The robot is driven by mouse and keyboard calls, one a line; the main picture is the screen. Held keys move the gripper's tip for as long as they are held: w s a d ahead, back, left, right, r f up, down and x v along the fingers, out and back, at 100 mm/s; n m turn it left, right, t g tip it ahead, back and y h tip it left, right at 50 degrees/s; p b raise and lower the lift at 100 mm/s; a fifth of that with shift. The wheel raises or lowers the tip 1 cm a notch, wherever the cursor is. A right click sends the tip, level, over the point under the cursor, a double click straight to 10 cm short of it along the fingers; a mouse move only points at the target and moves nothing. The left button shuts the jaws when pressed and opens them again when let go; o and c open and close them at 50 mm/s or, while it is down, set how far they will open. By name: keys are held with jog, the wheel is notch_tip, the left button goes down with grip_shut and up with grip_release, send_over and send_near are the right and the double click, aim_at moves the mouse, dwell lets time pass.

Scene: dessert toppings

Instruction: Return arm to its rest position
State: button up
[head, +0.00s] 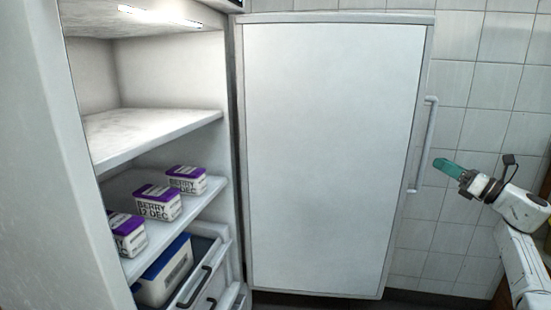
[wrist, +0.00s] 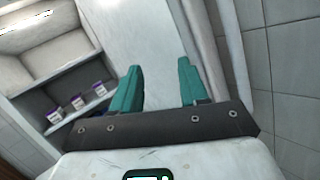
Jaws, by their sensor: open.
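My arm reaches in from the right in the head view, with my gripper (head: 447,168) at its end, in front of the tiled wall and just right of the open fridge door's handle (head: 424,143). In the wrist view my gripper (wrist: 158,84) shows two teal fingers standing well apart with nothing between them. The white fridge door (head: 325,150) stands wide open. In the head view I cannot tell whether the gripper touches the handle; it looks apart.
The fridge's middle shelf holds three purple-lidded tubs, a near one (head: 126,236), a middle one (head: 157,203) and a far one (head: 187,180). The upper shelf (head: 150,135) is bare. A blue-lidded box (head: 163,272) sits below. Tiled wall (head: 490,75) stands behind my arm.

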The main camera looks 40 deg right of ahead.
jog(key=w+a+f+m+h, duration=0.55)
jog(key=w+m+h, duration=0.4)
jog(key=m, duration=0.25)
jog(key=a+f+m+g+h, duration=0.1)
jog(key=a+f+m+g, duration=0.8)
jog(key=a+f+m, duration=1)
jog(key=s+a+f+m+g+y, duration=0.1)
jog(key=s+a+f+g+y, duration=0.2)
jog(key=s+a+f, duration=0.55)
jog(key=s+a+f+m+g+y, duration=0.1)
jog(key=s+a+f+g+y, duration=0.35)
jog(key=a, duration=0.65)
jog(key=s+a+f+g+y, duration=0.1)
jog(key=s+a+g, duration=0.1)
jog(key=s+a, duration=0.4)
jog(key=s+a+f+g+y, duration=0.1)
jog(key=s+a+g, duration=0.15)
jog(key=s, duration=0.65)
notch_tip(320, 180, up, 33)
jog(key=w+t+p, duration=0.1)
jog(key=p, duration=3.2)
jog(key=shift+m, duration=0.3)
